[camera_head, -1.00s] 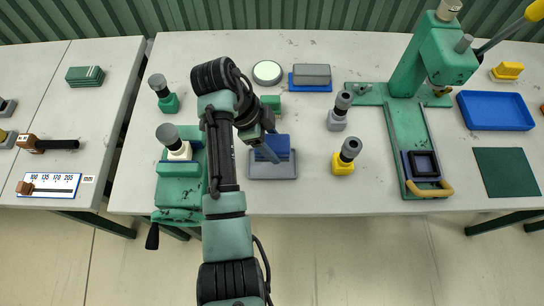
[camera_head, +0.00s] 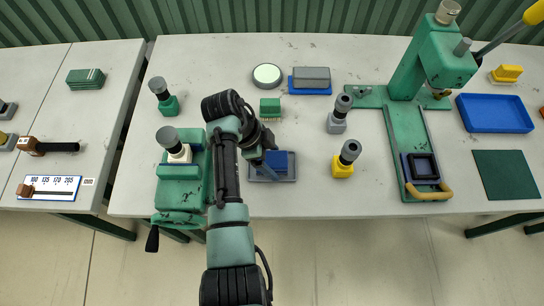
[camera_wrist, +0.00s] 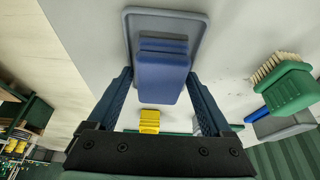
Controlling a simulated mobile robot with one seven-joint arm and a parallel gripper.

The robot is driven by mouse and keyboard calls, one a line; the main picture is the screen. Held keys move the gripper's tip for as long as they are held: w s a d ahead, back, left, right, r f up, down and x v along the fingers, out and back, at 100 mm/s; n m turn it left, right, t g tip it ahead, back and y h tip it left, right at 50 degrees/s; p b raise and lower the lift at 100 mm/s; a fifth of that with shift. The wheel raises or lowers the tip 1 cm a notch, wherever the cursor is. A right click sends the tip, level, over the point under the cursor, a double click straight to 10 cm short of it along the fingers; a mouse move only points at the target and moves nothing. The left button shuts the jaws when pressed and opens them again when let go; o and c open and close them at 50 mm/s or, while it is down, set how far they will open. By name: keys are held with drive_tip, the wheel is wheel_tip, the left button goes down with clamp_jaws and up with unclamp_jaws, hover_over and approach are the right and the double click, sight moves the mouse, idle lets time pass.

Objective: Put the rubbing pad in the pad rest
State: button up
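The rubbing pad, a blue block (camera_head: 278,162), is over the shallow grey tray that looks like the pad rest (camera_head: 291,177). It lies within the tray's outline; I cannot tell whether its underside touches the tray floor. In the wrist view the pad (camera_wrist: 160,78) sits between the two fingertips of my gripper (camera_wrist: 160,72), which look to touch its sides. The tray rim (camera_wrist: 203,30) shows behind it. In the head view my gripper (camera_head: 268,165) covers the pad's left part and part of the tray.
A green brush (camera_head: 270,107) stands behind the tray. A green vise-like fixture (camera_head: 180,190) is on the left, a yellow-based handled tool (camera_head: 343,165) on the right. Table between tray and yellow tool is clear.

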drive_tip(key=shift+o, duration=0.4)
drive_tip(key=shift+r, duration=0.1)
drive_tip(key=shift+r, duration=0.15)
drive_tip(key=v, duration=1.1)
drive_tip(key=shift+a+r, duration=0.25)
drive_tip(key=shift+r, duration=0.1)
drive_tip(key=shift+w, duration=0.1)
